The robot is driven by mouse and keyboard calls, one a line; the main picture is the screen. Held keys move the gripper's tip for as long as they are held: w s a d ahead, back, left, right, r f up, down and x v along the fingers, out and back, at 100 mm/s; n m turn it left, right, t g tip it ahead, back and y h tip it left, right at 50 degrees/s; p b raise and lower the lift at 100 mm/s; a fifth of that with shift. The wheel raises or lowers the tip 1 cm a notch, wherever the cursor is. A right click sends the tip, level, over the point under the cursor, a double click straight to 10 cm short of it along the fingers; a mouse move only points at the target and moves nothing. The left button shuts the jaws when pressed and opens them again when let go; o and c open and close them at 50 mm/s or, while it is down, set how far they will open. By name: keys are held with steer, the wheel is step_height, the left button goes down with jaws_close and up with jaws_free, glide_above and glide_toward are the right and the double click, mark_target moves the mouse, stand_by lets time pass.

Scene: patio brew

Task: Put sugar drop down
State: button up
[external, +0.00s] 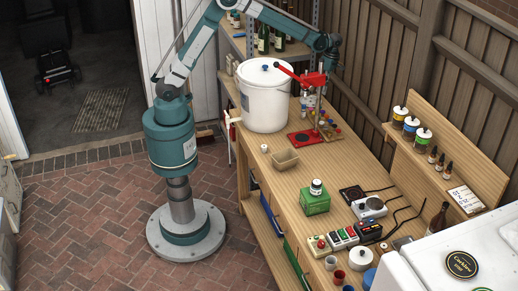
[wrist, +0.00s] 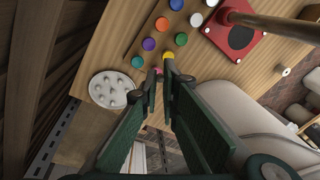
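No single sugar drop can be made out with certainty. A round white dish (wrist: 110,90) with several small pale dimples or drops lies at the table's edge, left of my fingertips in the wrist view. My gripper (wrist: 160,72) points over the wooden table. Its two dark green fingers run close together, with a narrow gap between the tips. A small pinkish spot shows at the tips; I cannot tell whether it is held or lies beyond them. In the external view my arm reaches over the white pot to the table's back, and the fingers are hard to make out.
A wooden rack (wrist: 133,45) of colored caps, including a yellow cap (wrist: 168,56), lies just beyond the fingertips. A red-based press (external: 305,138) and a large white pot (external: 264,105) stand nearby. Bare tabletop (external: 340,165) shows in front of the press.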

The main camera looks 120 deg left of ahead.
steer(key=w+d+r+m+y, duration=0.1)
steer(key=w+d+r+m, duration=0.1)
steer(key=w+d+m, duration=0.35)
steer(key=w+d+r+m, duration=0.2)
steer(key=w+d+r, duration=0.1)
steer(key=d, duration=0.6)
steer(key=w+d+r+m+y, duration=0.1)
steer(key=w+d+r+m, duration=0.1)
steer(key=w+d+m, duration=0.4)
steer(key=s+d+f+n, duration=0.2)
steer(key=d+f, duration=0.1)
steer(key=d, duration=0.7)
steer(key=n+h+p, duration=0.1)
steer(key=n, duration=0.5)
glide_above(286, 154)
steer(key=w+d, duration=0.3)
steer(key=d, duration=0.1)
step_height(286, 154, down, 9)
steer(key=shift+s+d+f, duration=0.25)
steer(key=shift+s+f, duration=0.2)
steer(key=shift+s, duration=0.15)
steer(key=shift+f, duration=3.15)
